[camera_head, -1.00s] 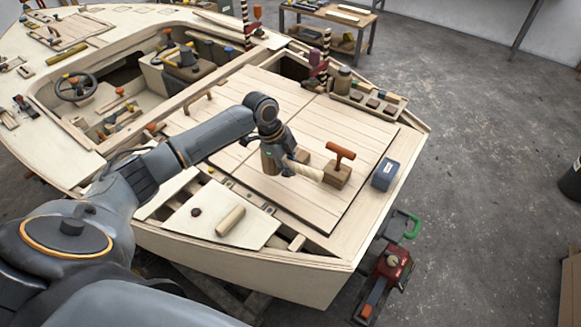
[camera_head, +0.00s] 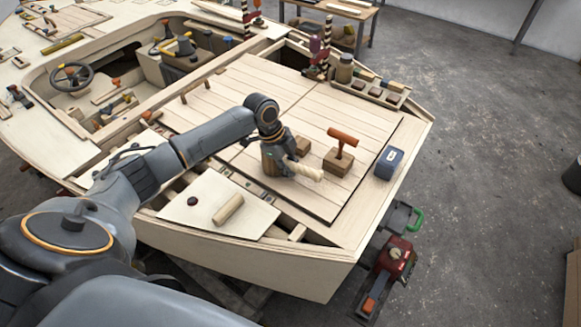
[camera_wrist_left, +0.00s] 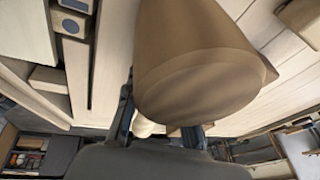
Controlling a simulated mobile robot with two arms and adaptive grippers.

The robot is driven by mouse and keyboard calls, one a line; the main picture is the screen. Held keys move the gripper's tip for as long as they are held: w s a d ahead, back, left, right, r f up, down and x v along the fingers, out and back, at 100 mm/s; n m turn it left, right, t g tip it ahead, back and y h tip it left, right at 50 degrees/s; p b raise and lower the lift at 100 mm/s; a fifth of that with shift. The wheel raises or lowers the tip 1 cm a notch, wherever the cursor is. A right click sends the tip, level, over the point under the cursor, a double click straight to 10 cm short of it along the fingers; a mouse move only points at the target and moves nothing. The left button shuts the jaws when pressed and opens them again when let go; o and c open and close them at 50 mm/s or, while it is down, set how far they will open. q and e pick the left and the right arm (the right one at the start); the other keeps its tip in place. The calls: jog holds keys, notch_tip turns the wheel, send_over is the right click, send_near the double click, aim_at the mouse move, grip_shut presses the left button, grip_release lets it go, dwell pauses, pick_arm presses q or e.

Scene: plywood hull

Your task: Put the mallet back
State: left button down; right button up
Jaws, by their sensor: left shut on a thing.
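My left gripper (camera_head: 283,156) is shut on the mallet, over the pale deck of the boat. The mallet's brown wooden head (camera_head: 269,160) is at the left of the gripper and its pale handle (camera_head: 307,172) points right. In the left wrist view the round head (camera_wrist_left: 195,70) fills the upper middle and hides much of the deck; a bit of pale handle (camera_wrist_left: 143,126) shows between the fingers. I cannot tell whether the mallet touches the deck. My right gripper is not in view.
A wooden block with an orange T-handle (camera_head: 341,140) stands just right of the mallet, with a blue box (camera_head: 389,163) beyond it. A small block (camera_head: 302,146) is behind the gripper. Bare deck (camera_head: 285,90) lies behind.

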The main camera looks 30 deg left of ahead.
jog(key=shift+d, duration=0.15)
pick_arm(q)
jog(key=c, duration=1.1)
grip_release()
jog(key=shift+f, duration=0.1)
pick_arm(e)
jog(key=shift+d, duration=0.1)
pick_arm(q)
jog(key=shift+o, duration=0.2)
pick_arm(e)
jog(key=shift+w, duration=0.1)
pick_arm(q)
jog(key=v, duration=1.2)
